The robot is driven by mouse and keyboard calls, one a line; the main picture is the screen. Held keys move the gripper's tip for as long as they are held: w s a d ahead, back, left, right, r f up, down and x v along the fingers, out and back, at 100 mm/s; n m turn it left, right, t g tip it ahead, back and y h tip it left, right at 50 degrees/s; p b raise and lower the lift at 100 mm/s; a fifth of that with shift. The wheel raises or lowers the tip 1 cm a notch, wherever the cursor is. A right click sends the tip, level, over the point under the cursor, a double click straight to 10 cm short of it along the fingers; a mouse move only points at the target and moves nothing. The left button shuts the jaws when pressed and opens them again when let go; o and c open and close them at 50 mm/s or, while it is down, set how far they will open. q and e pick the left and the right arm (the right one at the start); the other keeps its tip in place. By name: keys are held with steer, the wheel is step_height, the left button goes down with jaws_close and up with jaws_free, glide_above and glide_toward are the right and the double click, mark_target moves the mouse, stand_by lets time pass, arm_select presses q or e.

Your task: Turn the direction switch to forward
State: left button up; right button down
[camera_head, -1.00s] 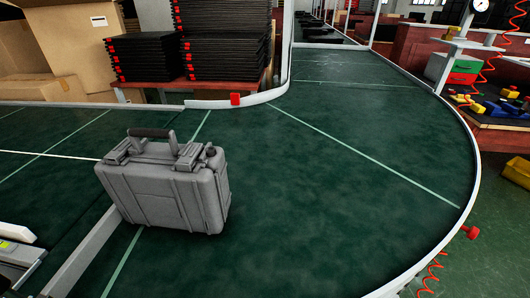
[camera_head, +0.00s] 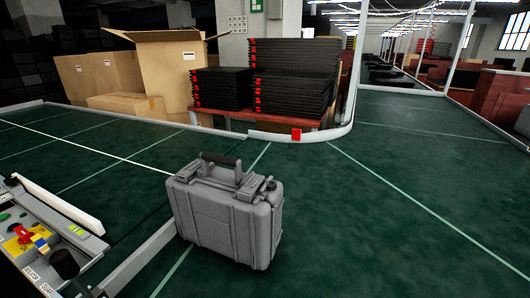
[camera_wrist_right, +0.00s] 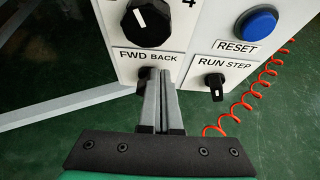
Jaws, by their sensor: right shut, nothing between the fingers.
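The direction switch, labelled FWD and BACK (camera_wrist_right: 146,73), sits on a pale control panel in the right wrist view. Only a dark bit of it shows, because the fingertips cover most of it, so I cannot tell which way it points. My right gripper (camera_wrist_right: 158,78) is shut, its two fingers together with nothing visible between them. Its tips are at the switch; whether they touch it I cannot tell. Neither gripper shows in the head view.
Near the switch are a large black knob (camera_wrist_right: 148,22), a blue RESET button (camera_wrist_right: 257,22) and a RUN/STEP switch (camera_wrist_right: 215,86). A red coiled cable (camera_wrist_right: 243,103) hangs alongside. In the head view a grey case (camera_head: 228,215) stands on the green conveyor (camera_head: 350,235).

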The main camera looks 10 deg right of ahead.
steer(key=shift+f, duration=0.2)
steer(key=shift+w+a+r, duration=0.1)
steer(key=shift+w+a, duration=0.05)
steer(key=shift+a, duration=0.1)
steer(key=shift+w+a, duration=0.7)
steer(key=shift+a, duration=0.3)
steer(key=shift+a, duration=0.1)
stand_by(0.5)
steer(key=s+a, duration=0.1)
steer(key=s+a+p, duration=0.1)
steer(key=s, duration=0.1)
steer(key=s+a, duration=0.1)
steer(key=shift+s+a+r, duration=0.25)
steer(key=shift+s+r, duration=0.05)
steer(key=shift+s, duration=0.1)
stand_by(0.3)
